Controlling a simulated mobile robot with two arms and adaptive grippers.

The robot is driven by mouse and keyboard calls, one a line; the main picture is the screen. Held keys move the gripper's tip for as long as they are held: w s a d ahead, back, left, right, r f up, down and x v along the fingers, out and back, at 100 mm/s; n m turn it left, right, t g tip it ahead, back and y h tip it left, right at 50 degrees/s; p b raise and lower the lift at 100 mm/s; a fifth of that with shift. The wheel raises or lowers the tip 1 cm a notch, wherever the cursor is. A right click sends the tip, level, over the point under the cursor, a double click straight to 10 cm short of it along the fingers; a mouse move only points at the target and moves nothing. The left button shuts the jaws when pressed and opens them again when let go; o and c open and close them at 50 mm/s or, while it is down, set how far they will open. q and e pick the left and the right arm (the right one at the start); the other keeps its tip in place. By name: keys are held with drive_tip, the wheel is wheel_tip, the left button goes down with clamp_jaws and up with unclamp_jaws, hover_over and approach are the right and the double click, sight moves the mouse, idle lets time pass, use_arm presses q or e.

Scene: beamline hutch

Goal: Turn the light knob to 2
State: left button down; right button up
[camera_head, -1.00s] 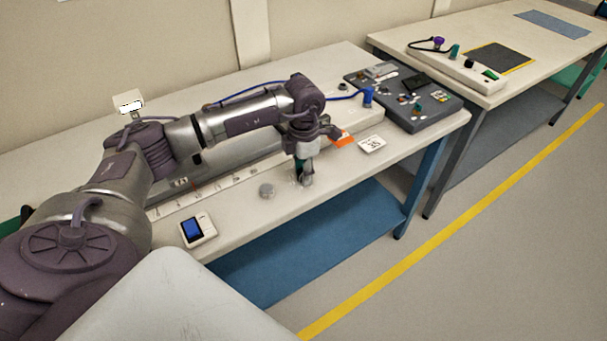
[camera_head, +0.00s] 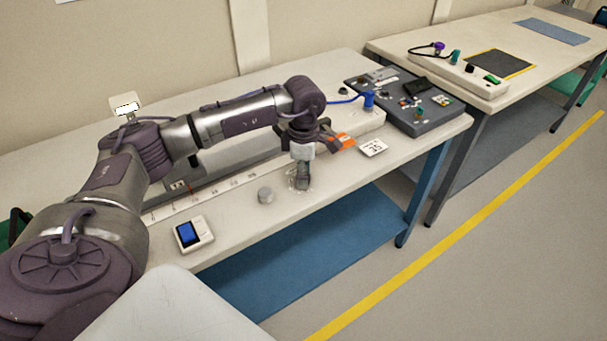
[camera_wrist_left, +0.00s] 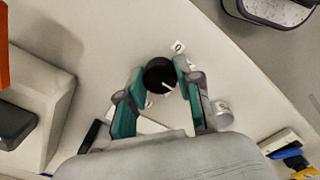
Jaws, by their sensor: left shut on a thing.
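A round black knob (camera_wrist_left: 159,75) with a white pointer line shows in the left wrist view. The line points to the lower right of that picture. A small white label reading 0 (camera_wrist_left: 178,47) lies at the knob's upper right; other label marks beside the fingers are partly hidden and unreadable. My left gripper (camera_wrist_left: 160,82) has its teal-padded fingers on either side of the knob and is shut on it. In the head view my left gripper (camera_head: 302,184) points straight down at the near table's front part and hides the knob. My right gripper is not in view.
A grey cylinder (camera_head: 265,195) stands just left of the gripper, with a blue-screened meter (camera_head: 194,234) further left. A dark control panel (camera_head: 437,109) stands beyond.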

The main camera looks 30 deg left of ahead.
use_arm(q)
drive_tip(key=shift+r, duration=0.1)
drive_tip(key=c, duration=0.8)
unclamp_jaws()
drive_tip(key=shift+o, duration=0.2)
wheel_tip(320, 180, up, 12)
